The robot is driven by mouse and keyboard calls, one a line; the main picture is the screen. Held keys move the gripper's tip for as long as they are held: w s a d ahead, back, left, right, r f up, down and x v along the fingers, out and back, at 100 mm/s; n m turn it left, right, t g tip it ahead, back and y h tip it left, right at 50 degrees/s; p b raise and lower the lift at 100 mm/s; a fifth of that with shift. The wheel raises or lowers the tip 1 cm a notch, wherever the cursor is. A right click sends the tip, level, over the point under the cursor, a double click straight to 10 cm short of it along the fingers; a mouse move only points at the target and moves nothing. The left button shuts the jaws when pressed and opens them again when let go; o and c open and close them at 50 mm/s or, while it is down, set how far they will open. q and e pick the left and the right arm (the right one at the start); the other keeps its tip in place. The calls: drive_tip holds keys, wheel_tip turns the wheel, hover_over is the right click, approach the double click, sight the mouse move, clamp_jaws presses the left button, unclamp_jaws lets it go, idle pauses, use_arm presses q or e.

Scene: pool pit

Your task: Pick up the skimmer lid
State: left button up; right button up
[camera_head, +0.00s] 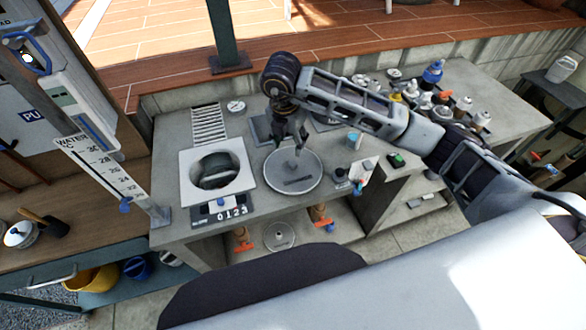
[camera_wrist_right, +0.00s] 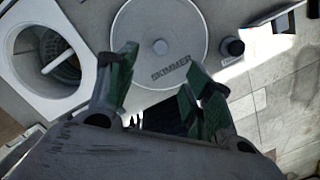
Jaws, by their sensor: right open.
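The skimmer lid (camera_head: 306,187) is a round grey disc lying flat on the grey counter. In the right wrist view the skimmer lid (camera_wrist_right: 185,35) shows a small central knob (camera_wrist_right: 160,46) and the word SKIMMER. My right gripper (camera_head: 291,143) hangs over the lid from above and hides part of it in the head view. In the right wrist view my right gripper (camera_wrist_right: 160,72) has its two fingers apart with nothing between them. The knob lies beyond the fingertips. My left gripper is in neither view.
A white square skimmer frame (camera_head: 243,158) with a round opening stands left of the lid, close to it. Several bottles (camera_head: 432,73) stand at the counter's back right. A small dark round object (camera_wrist_right: 233,47) sits right of the lid. A gauge (camera_head: 236,106) lies behind.

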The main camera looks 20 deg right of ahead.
hover_over(293, 162)
drive_tip(key=shift+s+a+f+p, duration=0.15)
drive_tip(key=shift+f, duration=0.95)
drive_tip(key=shift+s+a+f+p, duration=0.1)
drive_tip(key=shift+s+f+p, duration=0.05)
drive_tip(key=shift+f, duration=0.9)
drive_tip(key=shift+s+a+f+p, duration=0.15)
drive_tip(key=shift+f, duration=0.95)
drive_tip(key=shift+w+d+f+p, duration=0.15)
drive_tip(key=shift+f+p, duration=0.3)
drive_tip(key=shift+f, duration=0.4)
drive_tip(key=shift+w+d+f+p, duration=0.15)
drive_tip(key=shift+f+p, duration=0.3)
drive_tip(key=shift+f, duration=1.25)
clamp_jaws()
